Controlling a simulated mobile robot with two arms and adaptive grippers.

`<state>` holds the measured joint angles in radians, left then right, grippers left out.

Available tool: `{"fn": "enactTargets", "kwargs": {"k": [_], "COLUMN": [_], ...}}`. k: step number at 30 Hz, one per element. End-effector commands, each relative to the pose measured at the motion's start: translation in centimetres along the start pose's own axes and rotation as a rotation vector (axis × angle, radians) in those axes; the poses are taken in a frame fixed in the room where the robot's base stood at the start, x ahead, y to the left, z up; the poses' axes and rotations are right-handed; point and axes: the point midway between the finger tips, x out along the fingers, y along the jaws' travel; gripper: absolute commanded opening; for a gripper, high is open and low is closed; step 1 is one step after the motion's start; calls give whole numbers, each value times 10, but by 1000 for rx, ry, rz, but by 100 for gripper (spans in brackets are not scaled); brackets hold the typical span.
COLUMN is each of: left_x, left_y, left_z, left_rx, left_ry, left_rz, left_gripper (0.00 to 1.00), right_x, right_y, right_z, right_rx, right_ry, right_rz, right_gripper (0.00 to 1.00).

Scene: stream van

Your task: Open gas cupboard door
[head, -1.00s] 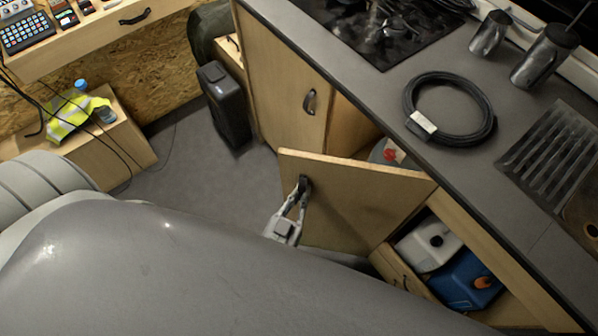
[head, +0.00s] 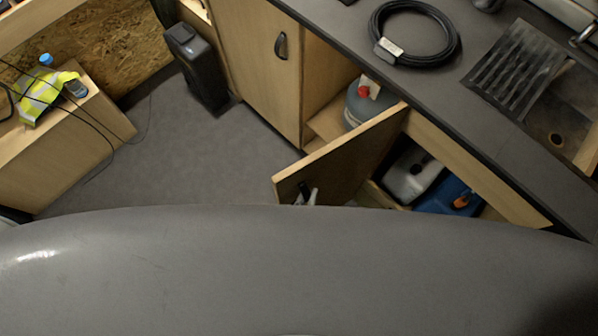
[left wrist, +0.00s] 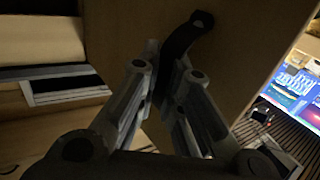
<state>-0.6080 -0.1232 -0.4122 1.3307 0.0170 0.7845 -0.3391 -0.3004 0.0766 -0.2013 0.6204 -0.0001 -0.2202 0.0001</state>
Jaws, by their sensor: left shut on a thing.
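The gas cupboard door (head: 345,153) stands well open, swung out from the counter front. Behind it, a grey gas bottle with a red cap (head: 364,100) shows inside the gas cupboard. My left gripper (head: 310,197) is at the door's outer face near its free edge, mostly hidden by my own grey body. In the left wrist view my left gripper (left wrist: 165,85) is shut on the black door handle (left wrist: 185,38), with one finger on each side of it. The door panel (left wrist: 235,50) fills the upper middle there. My right gripper is not in view.
Right of the door, an open compartment holds a white canister (head: 412,175) and a blue canister (head: 450,196). A closed cupboard door (head: 262,65) is to the left, with a black speaker-like box (head: 198,68) beside it. The grey floor (head: 165,165) is clear.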

Motion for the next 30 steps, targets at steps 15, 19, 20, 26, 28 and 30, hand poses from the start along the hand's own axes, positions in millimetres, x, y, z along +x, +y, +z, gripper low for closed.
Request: {"fn": "enactTargets", "kwargs": {"k": [15,19,20,26,28,30], "left_x": [-5,-4,-4,-4,-7,-13], "left_y": [3,3,3,3,3,3], "left_z": [7,6,6,4,4,4], "left_rx": [0,0,0,0,0,0], "left_ry": [-19,-17,-16,-12,-12,-12], "left_rz": [6,6,5,5,5,5], "left_gripper": [14,18,18,18,18,18], "right_x": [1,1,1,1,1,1], "right_y": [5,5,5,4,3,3], "right_z": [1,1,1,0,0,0], "right_rx": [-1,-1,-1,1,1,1], "right_ry": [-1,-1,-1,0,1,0], "right_rz": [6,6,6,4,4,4], "right_gripper": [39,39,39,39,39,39]}}
